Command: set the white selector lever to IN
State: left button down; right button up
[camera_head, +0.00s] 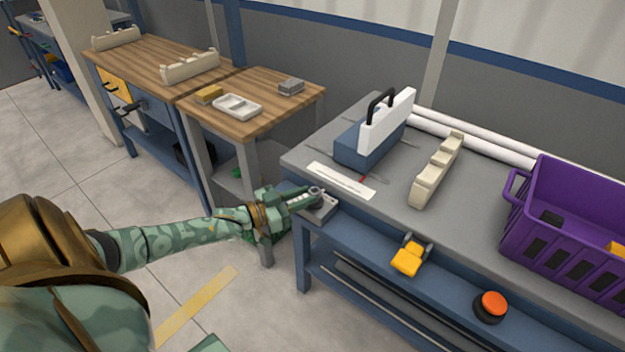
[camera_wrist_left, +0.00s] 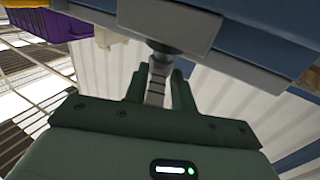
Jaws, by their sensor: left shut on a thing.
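My left gripper (camera_head: 303,200) reaches in from the left to the front left corner of the grey workbench. It is shut on the selector lever. In the left wrist view the lever (camera_wrist_left: 156,84) is a narrow, pale grey bar between the two green fingers (camera_wrist_left: 157,90). It runs up to a round dark hub (camera_wrist_left: 166,48) under a grey block. The lever's setting and any IN mark cannot be read. My right gripper is not in view.
On the grey bench (camera_head: 395,205) are a blue and white box with a black handle (camera_head: 376,135), a cream notched rack (camera_head: 437,172), white pipes (camera_head: 480,140) and a purple crate (camera_head: 545,215). A yellow clamp-like part (camera_head: 408,259) and an orange button (camera_head: 492,303) are at its front.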

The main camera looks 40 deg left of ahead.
pick_arm(q)
jog(key=m+g+h+b, duration=0.1)
jog(key=m+h+b, duration=0.1)
jog(key=h+b, duration=0.1)
jog(key=shift+w+a+f+m+g+h, duration=0.2)
jog(key=shift+a+m+g+h, duration=0.1)
jog(key=shift+a+g, duration=0.1)
jog(key=shift+r+m+g+h+b, duration=0.2)
jog(key=shift+m+g+h+b, duration=0.15)
jog(key=shift+b, duration=0.35)
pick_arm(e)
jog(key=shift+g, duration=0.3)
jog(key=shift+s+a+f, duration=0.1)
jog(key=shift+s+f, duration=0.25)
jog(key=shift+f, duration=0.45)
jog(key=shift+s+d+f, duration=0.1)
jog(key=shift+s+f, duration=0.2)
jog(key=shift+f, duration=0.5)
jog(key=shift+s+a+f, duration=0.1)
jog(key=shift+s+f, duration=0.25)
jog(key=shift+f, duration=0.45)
pick_arm(q)
jog(key=shift+w+r+h, duration=0.1)
jog(key=shift+r+h, duration=0.05)
jog(key=shift+h, duration=0.2)
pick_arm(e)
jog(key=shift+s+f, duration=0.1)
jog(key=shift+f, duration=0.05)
